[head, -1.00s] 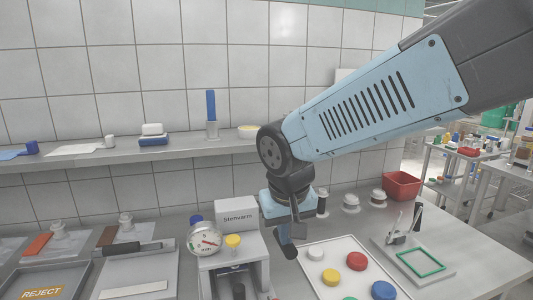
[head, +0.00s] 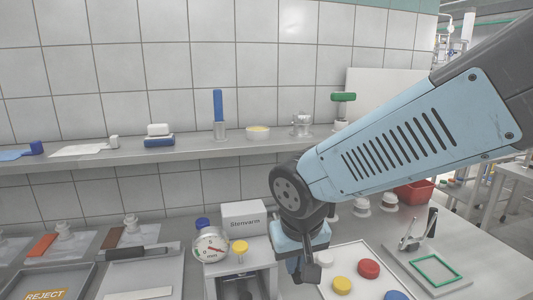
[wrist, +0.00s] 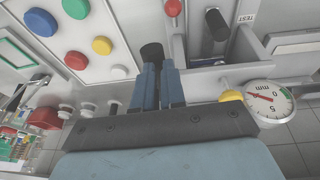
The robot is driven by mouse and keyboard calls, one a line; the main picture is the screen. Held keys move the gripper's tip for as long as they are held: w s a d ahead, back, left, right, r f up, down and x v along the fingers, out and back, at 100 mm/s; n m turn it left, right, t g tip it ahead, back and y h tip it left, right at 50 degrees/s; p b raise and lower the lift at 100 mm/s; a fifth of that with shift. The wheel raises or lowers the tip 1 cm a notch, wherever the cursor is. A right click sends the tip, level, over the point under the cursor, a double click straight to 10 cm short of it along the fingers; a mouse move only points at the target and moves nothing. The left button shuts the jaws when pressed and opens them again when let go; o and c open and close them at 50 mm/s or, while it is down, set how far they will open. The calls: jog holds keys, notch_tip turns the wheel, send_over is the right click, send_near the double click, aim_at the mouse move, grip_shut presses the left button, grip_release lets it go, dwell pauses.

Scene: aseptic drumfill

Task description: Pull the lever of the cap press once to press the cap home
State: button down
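The cap press is the grey housing (head: 240,262) with a round mm dial gauge (head: 211,245) and a yellow knob (head: 240,247) on top. In the wrist view the gauge (wrist: 269,102) is at the right and a dark cylinder (wrist: 216,28) stands in the press opening. My gripper (head: 306,272) is just right of the press. In the wrist view my gripper's fingers (wrist: 156,68) are close together on a black lever grip (wrist: 151,52), whose end sticks out past them. The rest of the lever is hidden, and the press's lower part is cut off.
A white tray (head: 355,256) with coloured caps lies right of my gripper. A Stenvarm box (head: 244,217) stands behind the press. A grey tray (head: 118,278) is left of it. A green frame on a fixture (head: 437,270) and a red bin (head: 415,190) are further right.

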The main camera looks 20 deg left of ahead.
jog(key=shift+s+d+f, duration=0.15)
jog(key=shift+s+f, duration=0.1)
jog(key=shift+f, duration=0.2)
jog(key=shift+r, duration=0.6)
jog(key=s+d+r, duration=0.2)
jog(key=s+r, duration=0.6)
jog(key=r, duration=0.1)
jog(key=shift+d, duration=0.35)
jog(key=w+d+m+t, duration=0.1)
jog(key=w+d+m, duration=0.2)
jog(key=d, duration=1)
jog(key=w+d+r+m+t, duration=0.1)
jog(key=w+d, duration=0.4)
jog(key=d, duration=0.8)
jog(key=shift+d+r+m+t+h, duration=0.3)
jog(key=shift+d+m+h, duration=0.1)
jog(key=shift+m, duration=0.5)
